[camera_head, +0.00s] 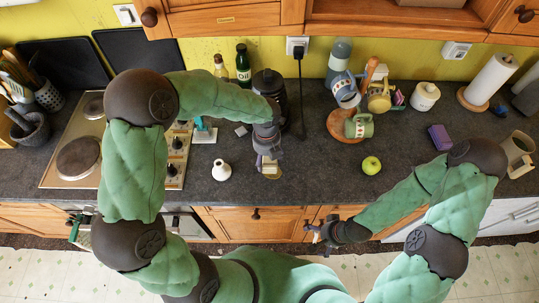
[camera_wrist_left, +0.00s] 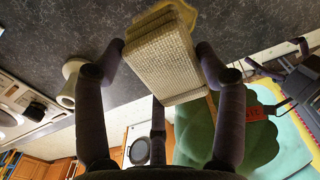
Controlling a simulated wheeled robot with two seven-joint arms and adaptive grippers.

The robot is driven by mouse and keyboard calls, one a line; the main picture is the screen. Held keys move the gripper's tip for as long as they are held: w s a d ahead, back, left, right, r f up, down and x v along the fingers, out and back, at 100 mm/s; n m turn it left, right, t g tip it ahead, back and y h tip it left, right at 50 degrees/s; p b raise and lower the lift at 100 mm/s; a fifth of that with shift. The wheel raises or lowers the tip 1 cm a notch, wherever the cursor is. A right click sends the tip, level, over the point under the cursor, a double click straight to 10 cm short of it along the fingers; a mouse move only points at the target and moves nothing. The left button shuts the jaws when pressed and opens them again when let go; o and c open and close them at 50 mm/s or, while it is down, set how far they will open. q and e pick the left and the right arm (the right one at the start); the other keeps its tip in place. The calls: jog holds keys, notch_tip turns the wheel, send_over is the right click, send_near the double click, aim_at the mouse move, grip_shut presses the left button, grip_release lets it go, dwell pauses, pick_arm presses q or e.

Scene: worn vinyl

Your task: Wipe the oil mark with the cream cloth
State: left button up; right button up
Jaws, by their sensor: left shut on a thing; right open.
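The cream cloth (camera_wrist_left: 163,62) is a thick, woven, folded pad held between the fingers of my left gripper (camera_wrist_left: 158,55) in the left wrist view. In the head view my left gripper (camera_head: 268,155) is over the counter near its front edge, with little of the cloth showing under it. A yellowish-brown oil mark (camera_wrist_left: 186,10) shows on the dark counter just past the cloth, which covers part of it. I cannot tell for sure whether cloth and counter touch. My right gripper (camera_head: 323,234) is open and empty, in front of the counter's edge.
A green apple (camera_head: 371,165) lies to the right. A mug tree (camera_head: 345,122) and a dark coffee press (camera_head: 268,84) stand behind. The stove (camera_head: 75,185) is at the left.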

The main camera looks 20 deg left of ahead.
aim_at(267, 165)
dwell(0.3)
pick_arm(q)
jog(key=shift+p, duration=0.3)
jog(key=shift+f+b, duration=1.45)
jog(key=shift+f, duration=1.15)
jog(key=shift+p, duration=0.3)
jog(key=shift+r+p, duration=0.1)
jog(key=shift+p, duration=0.2)
